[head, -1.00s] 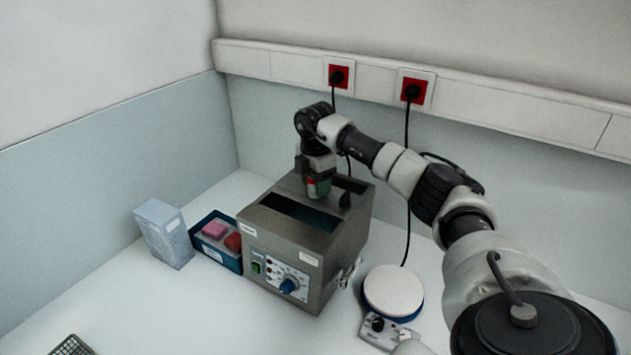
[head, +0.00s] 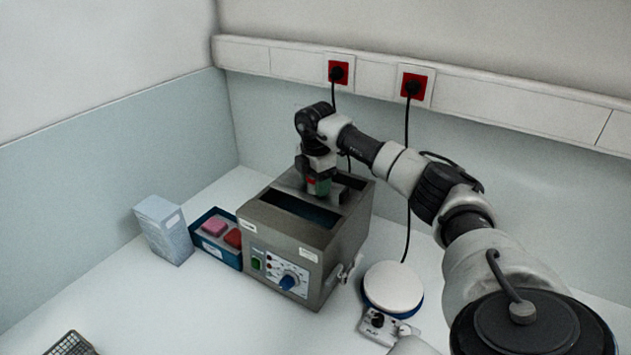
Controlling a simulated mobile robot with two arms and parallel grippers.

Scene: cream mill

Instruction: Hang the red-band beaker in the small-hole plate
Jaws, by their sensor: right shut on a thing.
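My right gripper (head: 317,178) reaches down over the back part of a grey metal water bath (head: 338,245). The front opening of the bath (head: 300,208) is dark and uncovered. My left gripper is not in view.
A blue tray (head: 222,256) with a pink and a red block stands left of the bath, beside a pale box (head: 163,230). A round white-topped plate device (head: 393,287) stands at the right. Cables hang from red wall sockets behind. The front-left table is mostly clear.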

